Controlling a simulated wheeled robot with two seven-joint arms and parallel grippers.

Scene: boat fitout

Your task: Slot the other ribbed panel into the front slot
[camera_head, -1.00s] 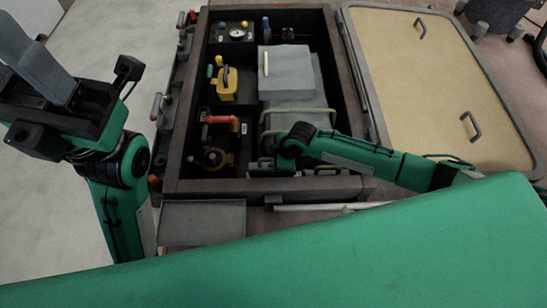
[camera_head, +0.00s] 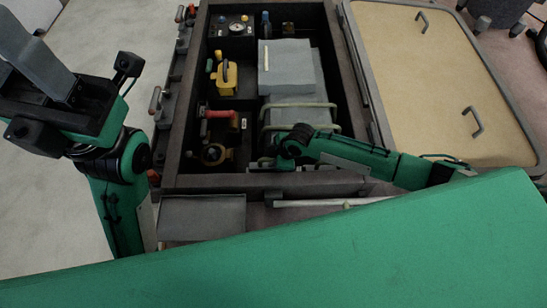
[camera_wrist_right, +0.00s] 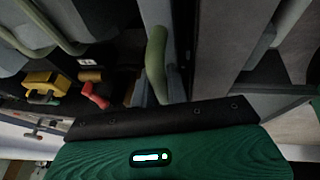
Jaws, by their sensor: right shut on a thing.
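My right gripper (camera_head: 280,160) is at the front end of the long right-hand compartment, pointing down into it, and is shut on a panel's handle. In the right wrist view a pale green handle (camera_wrist_right: 157,62) stands close in front of the gripper, beside a grey plate. The held panel is mostly hidden by my arm, and I cannot tell how deep it sits in the front slot. Another pale green handle (camera_head: 300,106) shows just behind the gripper, above a grey panel. My left gripper (camera_head: 62,105) is at the far left, outside the box; its jaw state is unclear.
The dark box (camera_head: 180,120) has side compartments with a yellow device (camera_head: 227,78), a red handle (camera_head: 218,114) and a gauge (camera_head: 238,28). A tan hatch cover (camera_head: 430,80) lies at the right.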

